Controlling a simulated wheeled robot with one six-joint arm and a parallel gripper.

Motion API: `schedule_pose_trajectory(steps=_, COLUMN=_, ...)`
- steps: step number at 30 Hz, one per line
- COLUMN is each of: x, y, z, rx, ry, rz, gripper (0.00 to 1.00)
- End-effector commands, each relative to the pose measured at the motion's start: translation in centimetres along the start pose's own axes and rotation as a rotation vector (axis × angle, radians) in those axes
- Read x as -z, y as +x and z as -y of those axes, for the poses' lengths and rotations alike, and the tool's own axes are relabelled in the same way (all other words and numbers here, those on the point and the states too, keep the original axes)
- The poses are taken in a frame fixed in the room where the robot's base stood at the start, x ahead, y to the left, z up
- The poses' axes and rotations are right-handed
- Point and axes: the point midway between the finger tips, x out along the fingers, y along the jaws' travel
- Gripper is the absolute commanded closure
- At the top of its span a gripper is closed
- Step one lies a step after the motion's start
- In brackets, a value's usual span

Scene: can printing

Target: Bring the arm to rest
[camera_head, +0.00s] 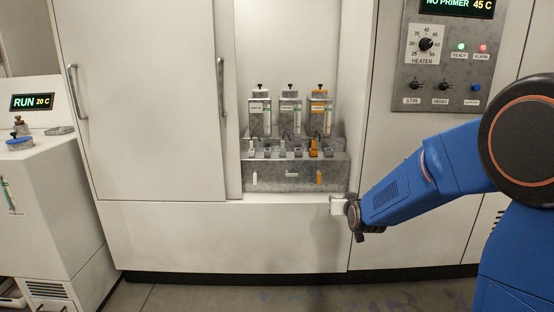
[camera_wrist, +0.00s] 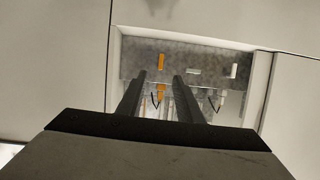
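My blue arm (camera_head: 400,193) reaches in from the right, in front of the cabinet. Its wrist end is low, right of and below the open bay; the fingers are not clear in the head view. In the wrist view my gripper (camera_wrist: 160,78) has two dark fingers apart, with nothing held between them. Beyond the fingers lies the grey metal block (camera_wrist: 215,69) with its orange and white marks. The same metal block (camera_head: 285,178) shows in the head view inside the bay, apart from the arm.
Three bottles, two white-grey (camera_head: 260,113) (camera_head: 290,113) and one orange-topped (camera_head: 321,113), stand above the block, with small levers below. The left cabinet door (camera_head: 140,100) is shut. A control panel (camera_head: 445,60) reads "NO PRIMER 45 C". A white machine (camera_head: 45,195) reads "RUN 20 C". Floor in front is clear.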

Motion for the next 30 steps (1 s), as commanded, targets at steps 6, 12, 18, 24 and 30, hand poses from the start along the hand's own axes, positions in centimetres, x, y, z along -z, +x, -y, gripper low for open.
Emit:
schedule_pose_trajectory(steps=6, x=-0.1, y=-6.4, z=-0.7, rx=0.006, ry=0.000, rz=0.119, gripper=0.67)
schedule_pose_trajectory(steps=12, x=-1.2, y=-12.6, z=-1.3, rx=0.007, ry=-0.001, rz=0.232, gripper=0.67)
schedule_pose_trajectory(steps=18, x=-3.0, y=-19.0, z=-1.9, rx=0.004, ry=-0.004, rz=0.348, gripper=0.67)
schedule_pose_trajectory(steps=24, x=-5.4, y=-25.7, z=-2.5, rx=-0.002, ry=-0.007, rz=0.462, gripper=0.67)
schedule_pose_trajectory(steps=30, x=-8.4, y=-32.6, z=-3.2, rx=-0.015, ry=-0.009, rz=0.578, gripper=0.67)
